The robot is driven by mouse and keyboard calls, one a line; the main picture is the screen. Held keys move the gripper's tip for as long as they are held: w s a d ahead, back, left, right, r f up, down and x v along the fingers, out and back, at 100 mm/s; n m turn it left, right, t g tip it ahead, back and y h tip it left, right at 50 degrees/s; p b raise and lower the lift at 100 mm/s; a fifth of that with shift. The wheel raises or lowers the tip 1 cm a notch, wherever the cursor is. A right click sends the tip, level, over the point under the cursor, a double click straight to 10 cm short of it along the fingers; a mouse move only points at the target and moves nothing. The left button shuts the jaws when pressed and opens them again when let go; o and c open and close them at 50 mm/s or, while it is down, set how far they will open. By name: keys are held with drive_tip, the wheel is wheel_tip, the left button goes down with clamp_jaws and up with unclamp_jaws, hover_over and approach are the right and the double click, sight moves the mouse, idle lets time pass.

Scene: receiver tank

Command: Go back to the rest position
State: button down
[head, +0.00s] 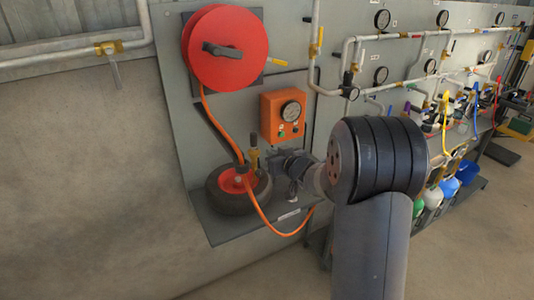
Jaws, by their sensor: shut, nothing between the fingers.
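My arm reaches from the lower right toward the grey wall panel (222,105). My gripper (278,164) shows small and partly hidden behind my own wrist. It is shut with nothing held, just right of a brass fitting (254,160) above a small black tyre with a red hub (214,200). I cannot tell whether it touches the fitting or the tyre.
A red hose reel (240,40) hangs above, its orange hose (207,106) running down to the tyre. An orange gauge box (283,115) is on the panel. Pipes, gauges and coloured cylinders (450,188) line the right wall. The floor (480,235) is clear at lower right.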

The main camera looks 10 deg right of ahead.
drive_tip(key=shift+s+d+r, duration=0.15)
drive_tip(key=shift+s+d, duration=0.05)
drive_tip(key=shift+s, duration=0.4)
